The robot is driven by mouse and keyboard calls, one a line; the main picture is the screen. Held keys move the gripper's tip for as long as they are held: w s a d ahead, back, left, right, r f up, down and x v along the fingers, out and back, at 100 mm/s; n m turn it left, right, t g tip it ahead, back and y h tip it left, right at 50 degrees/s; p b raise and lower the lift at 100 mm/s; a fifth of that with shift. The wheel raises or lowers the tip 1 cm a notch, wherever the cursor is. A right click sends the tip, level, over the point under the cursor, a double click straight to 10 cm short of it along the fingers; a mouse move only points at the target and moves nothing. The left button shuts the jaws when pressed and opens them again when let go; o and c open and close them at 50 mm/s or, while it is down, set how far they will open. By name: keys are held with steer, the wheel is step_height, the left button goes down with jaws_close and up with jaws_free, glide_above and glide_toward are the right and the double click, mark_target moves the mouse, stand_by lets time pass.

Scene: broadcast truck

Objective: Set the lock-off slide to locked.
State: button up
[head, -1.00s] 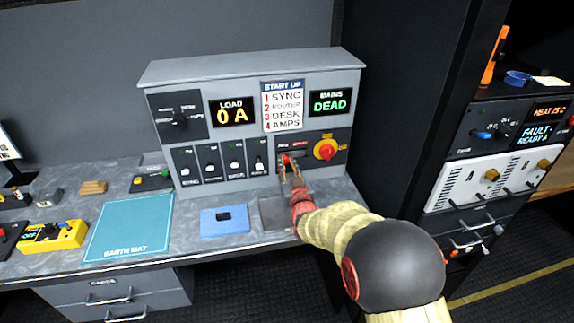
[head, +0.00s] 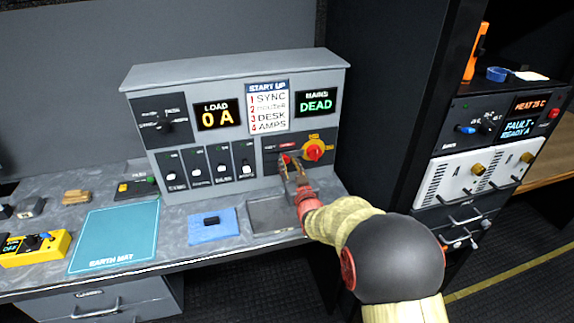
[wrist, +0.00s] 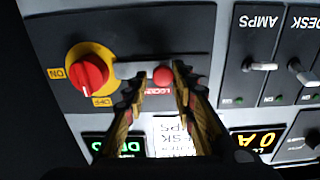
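The lock-off slide (wrist: 130,69) is a pale metal bar with a red knob (wrist: 162,76) on a dark panel. In the wrist view, which is upside down, the knob is beside the red "LOCKED" label (wrist: 160,92), and one end of the bar reaches the rim of the red and yellow rotary switch (wrist: 88,74). My gripper (wrist: 157,80) is open, with a fingertip on each side of the knob and small gaps visible. In the head view my gripper (head: 288,165) is in front of the knob, below and left of the rotary switch (head: 314,150).
Several toggle switches (head: 209,167) stand in a row left of my gripper. The bench below holds a grey tray (head: 270,214), a blue cloth (head: 212,225) and a teal earth mat (head: 115,237). A dark equipment rack (head: 400,100) is to the right.

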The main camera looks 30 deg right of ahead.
steer(key=o, duration=0.3)
steer(key=v, duration=1.2)
steer(key=shift+r, duration=0.15)
stand_by(0.4)
